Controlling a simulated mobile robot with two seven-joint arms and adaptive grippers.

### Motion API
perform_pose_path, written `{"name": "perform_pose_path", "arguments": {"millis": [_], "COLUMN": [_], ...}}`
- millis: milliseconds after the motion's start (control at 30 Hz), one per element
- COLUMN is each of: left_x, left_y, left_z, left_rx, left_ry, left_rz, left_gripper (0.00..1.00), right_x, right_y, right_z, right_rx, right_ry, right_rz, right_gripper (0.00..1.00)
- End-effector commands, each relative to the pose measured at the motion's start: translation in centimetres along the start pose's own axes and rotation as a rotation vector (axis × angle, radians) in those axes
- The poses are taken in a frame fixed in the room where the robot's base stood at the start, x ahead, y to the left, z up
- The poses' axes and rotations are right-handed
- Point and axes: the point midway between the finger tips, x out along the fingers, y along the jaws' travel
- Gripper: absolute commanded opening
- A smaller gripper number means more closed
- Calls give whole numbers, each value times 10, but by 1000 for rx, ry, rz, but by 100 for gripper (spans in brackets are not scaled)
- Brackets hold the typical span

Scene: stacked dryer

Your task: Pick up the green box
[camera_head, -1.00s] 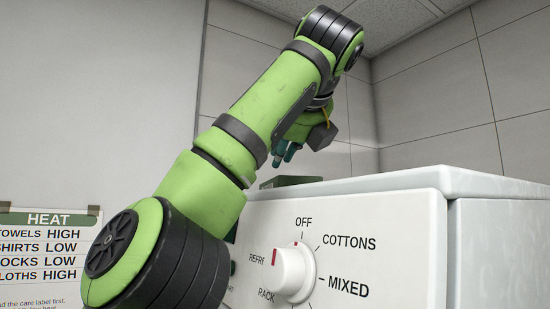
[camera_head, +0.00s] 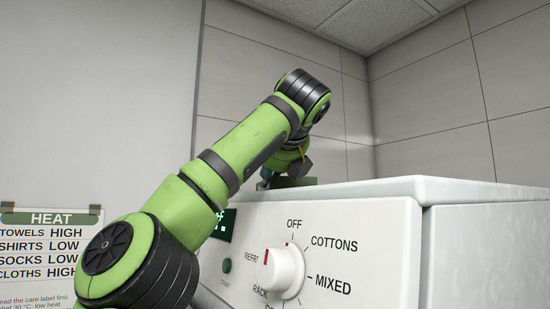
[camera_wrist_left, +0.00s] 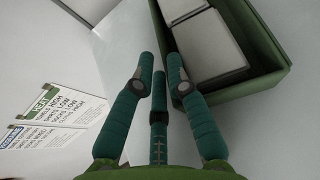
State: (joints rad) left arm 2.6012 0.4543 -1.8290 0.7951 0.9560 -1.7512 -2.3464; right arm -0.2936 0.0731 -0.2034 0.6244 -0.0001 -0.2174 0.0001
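The green box (camera_head: 302,181) rests on top of the white dryer, partly hidden behind my left gripper in the head view. In the left wrist view the green box (camera_wrist_left: 274,76) is an open, dark green box at the upper right, with pale grey blocks inside. My left gripper (camera_wrist_left: 160,75) has teal fingers spread apart with nothing between them. Its fingertips are near the box's left wall, and the right-hand finger overlaps that wall in the picture. I cannot tell whether they touch. In the head view the left gripper (camera_head: 268,180) is low beside the box. My right gripper is out of view.
The white dryer (camera_head: 375,215) has a dial (camera_head: 283,270), a green button (camera_head: 227,265) and a display (camera_head: 222,225) on its front. A heat chart (camera_head: 45,250) hangs at the left. Tiled walls stand behind. The dryer top right of the box looks clear.

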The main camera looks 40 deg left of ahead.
Motion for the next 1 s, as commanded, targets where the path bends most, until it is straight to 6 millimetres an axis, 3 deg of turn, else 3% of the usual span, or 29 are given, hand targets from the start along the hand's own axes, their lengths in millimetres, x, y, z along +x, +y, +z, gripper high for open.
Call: {"name": "perform_pose_path", "arguments": {"millis": [200, 533, 567, 600, 1000], "left_x": [20, 23, 23, 23, 21], "left_y": [0, 0, 0, 0, -2], "left_z": [1, 0, 0, 0, 0], "left_rx": [1, 0, 0, 0, 2], "left_ry": [-1, -1, -1, -1, 0], "left_rz": [0, 0, 0, 0, -3], "left_gripper": [16, 16, 12, 0, 0], "right_x": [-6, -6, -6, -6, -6], "right_y": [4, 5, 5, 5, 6], "right_z": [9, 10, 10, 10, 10], "right_rx": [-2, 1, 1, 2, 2], "right_ry": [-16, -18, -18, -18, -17], "right_rz": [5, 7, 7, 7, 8], "right_gripper": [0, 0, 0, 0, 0]}}
